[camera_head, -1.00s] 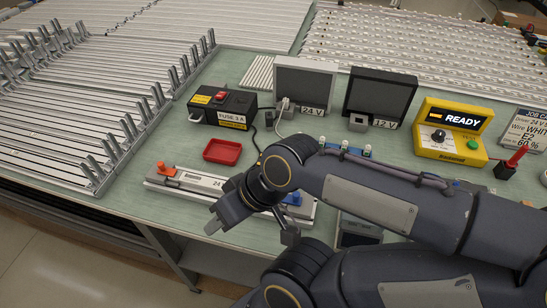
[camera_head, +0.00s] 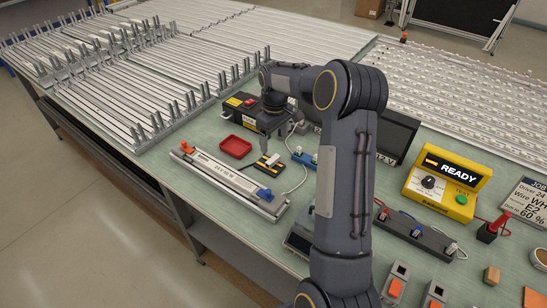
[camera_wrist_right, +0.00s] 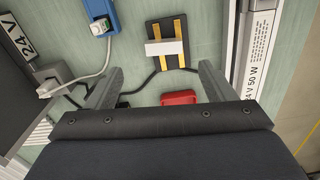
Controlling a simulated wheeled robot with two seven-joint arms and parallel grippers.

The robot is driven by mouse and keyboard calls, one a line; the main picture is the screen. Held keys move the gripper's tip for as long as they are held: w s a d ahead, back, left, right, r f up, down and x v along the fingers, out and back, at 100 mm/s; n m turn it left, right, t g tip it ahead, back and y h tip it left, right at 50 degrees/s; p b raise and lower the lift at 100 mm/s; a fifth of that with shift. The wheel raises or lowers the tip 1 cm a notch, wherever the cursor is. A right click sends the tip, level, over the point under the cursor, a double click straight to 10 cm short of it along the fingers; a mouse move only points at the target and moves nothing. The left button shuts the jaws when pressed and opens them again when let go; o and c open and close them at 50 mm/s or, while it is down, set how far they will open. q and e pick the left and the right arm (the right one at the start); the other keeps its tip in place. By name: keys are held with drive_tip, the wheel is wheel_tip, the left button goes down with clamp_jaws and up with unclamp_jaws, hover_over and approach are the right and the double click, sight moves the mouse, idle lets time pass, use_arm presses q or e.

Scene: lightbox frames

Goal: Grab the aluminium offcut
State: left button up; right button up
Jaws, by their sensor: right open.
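The aluminium offcut (camera_wrist_right: 167,47) is a short pale bar. In the right wrist view it lies across two yellow strips on a small black block (camera_wrist_right: 180,28). My right gripper (camera_head: 268,137) is above and just behind the block. In the right wrist view its fingers (camera_wrist_right: 158,80) are apart and empty, with the offcut ahead of them. My left gripper is not in view.
A red tray (camera_head: 235,147) is left of the block, and a long light bar (camera_head: 225,178) lies in front. A black fuse box (camera_head: 240,106) stands behind. A blue connector (camera_head: 304,157) and loose cables are at the right. A yellow READY tester (camera_head: 445,185) stands further right.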

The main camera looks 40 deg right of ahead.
sight(273, 159)
drive_tip(key=f, duration=0.2)
drive_tip(key=f+p, duration=0.1)
drive_tip(key=f, duration=0.2)
drive_tip(key=f+p, duration=0.1)
drive_tip(key=f, duration=0.1)
drive_tip(key=shift+a+f, duration=0.2)
drive_tip(key=shift+a, duration=0.15)
drive_tip(key=shift+f, duration=0.3)
drive_tip(key=shift+c, duration=0.3)
drive_tip(key=c, duration=1)
